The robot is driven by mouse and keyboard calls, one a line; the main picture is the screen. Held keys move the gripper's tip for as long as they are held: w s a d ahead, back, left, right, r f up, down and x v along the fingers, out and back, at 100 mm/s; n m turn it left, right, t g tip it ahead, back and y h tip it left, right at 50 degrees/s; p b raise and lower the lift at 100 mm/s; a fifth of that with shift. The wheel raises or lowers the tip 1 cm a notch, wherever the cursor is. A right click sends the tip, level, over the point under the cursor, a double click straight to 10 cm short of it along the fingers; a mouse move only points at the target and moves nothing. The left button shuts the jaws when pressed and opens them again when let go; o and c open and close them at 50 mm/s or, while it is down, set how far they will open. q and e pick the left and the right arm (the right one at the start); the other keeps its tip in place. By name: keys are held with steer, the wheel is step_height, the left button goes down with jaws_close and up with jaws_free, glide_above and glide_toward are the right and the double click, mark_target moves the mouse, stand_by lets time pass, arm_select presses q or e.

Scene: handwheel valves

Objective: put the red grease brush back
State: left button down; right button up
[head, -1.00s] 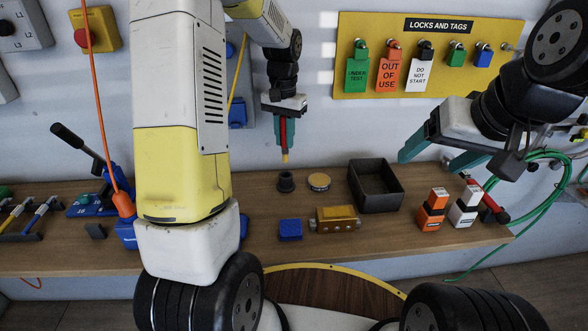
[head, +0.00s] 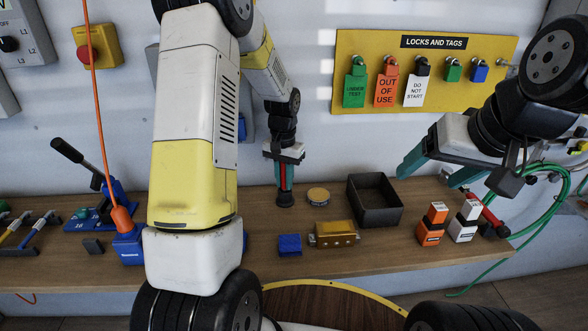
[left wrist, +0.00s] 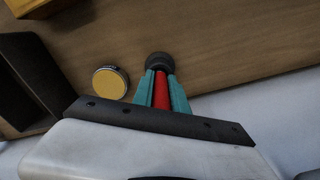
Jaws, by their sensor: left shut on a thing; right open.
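My left gripper (head: 285,185) is shut on the red grease brush (head: 284,176), which it holds upright. In the left wrist view the red handle (left wrist: 161,92) shows between the teal fingers. The brush's lower end is at the small black round holder (head: 285,199) on the bench, which also shows in the left wrist view (left wrist: 158,60). The yellow tip is hidden, and I cannot tell how deep it sits in the holder. My right gripper (head: 428,172) is open and empty, above the bench near the orange and white blocks.
A round tan-topped tin (head: 318,195) stands just right of the holder, with a black open bin (head: 376,219) beyond it. A blue block (head: 289,245) and a brass block (head: 334,234) lie in front. Orange (head: 432,226) and white (head: 464,222) blocks stand at the right.

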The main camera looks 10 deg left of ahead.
arm_select(q)
steer(key=shift+f, duration=0.15)
steer(key=c, duration=1.8)
jaws_free()
steer(key=shift+f, duration=0.1)
steer(key=o, duration=0.5)
steer(key=r, duration=0.7)
steer(key=shift+s+a+r, duration=0.25)
steer(key=shift+r, duration=0.1)
steer(key=s+r+n+t, duration=0.1)
steer(key=s+r+t, duration=0.1)
steer(key=s+r, duration=0.8)
steer(key=s+d+r+t, duration=0.1)
steer(key=s+r, duration=0.1)
steer(key=s, duration=0.2)
steer(key=s+r+t+h, duration=0.1)
steer(key=s+r, duration=0.1)
steer(key=s, duration=0.3)
steer(key=s+d+r+n+t+h, duration=0.1)
steer(key=s+r+t, duration=0.1)
steer(key=s, duration=0.2)
steer(key=shift+s+d+r, duration=0.15)
steer(key=shift+s+d, duration=0.2)
